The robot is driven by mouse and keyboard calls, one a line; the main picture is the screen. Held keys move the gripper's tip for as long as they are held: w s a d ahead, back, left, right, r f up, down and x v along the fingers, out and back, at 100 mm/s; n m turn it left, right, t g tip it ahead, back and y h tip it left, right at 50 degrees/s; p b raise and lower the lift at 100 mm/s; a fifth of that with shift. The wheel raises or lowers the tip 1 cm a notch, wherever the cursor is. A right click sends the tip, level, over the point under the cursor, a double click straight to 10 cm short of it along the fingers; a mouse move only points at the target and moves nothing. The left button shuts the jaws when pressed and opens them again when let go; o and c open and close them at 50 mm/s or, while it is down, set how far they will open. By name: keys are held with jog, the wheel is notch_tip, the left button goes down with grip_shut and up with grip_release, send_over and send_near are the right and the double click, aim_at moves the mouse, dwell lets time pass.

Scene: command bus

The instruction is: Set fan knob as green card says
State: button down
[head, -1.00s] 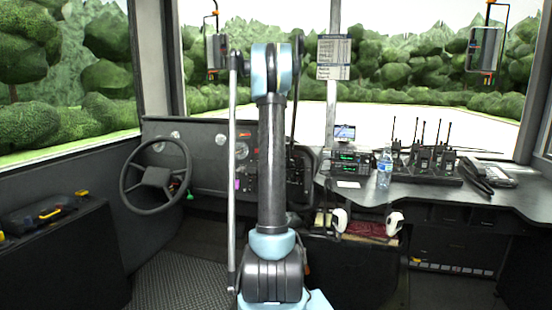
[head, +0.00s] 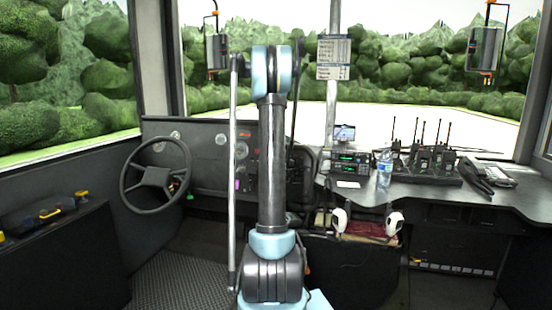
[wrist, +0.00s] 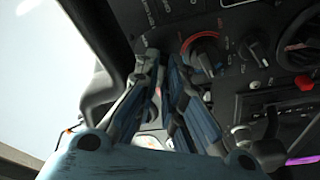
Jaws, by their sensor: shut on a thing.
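In the wrist view my gripper (wrist: 163,62) reaches the dark dashboard panel, its two blue-grey fingers close together and shut on what appears to be the fan knob. That knob is almost wholly hidden between the fingertips, so its setting cannot be read. Just right of the fingertips is a dark round knob (wrist: 204,50) with a red arc over it, apart from the grip. In the head view my arm hides the gripper and that part of the panel. I cannot make out a green card in either view.
In the head view the steering wheel (head: 156,178) is to the left. A grey pole (head: 232,200) stands beside my arm. A bottle (head: 384,170) and radios (head: 430,162) stand on the right counter.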

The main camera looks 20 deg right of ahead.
jog(key=shift+a+f+m, duration=0.1)
jog(key=shift+a+m, duration=0.05)
jog(key=shift+m, duration=0.15)
jog(key=shift+s+f+m+h, duration=0.1)
jog(key=shift+m+h, duration=0.6)
jog(key=shift+m, duration=1.4)
jog(key=shift+a+m+h, duration=0.15)
jog(key=shift+m+h, duration=0.45)
jog(key=shift+m, duration=1.9)
jog(key=c, duration=2)
grip_release()
jog(key=v, duration=1.1)
jog(key=shift+s+a, duration=0.2)
jog(key=shift+s, duration=0.05)
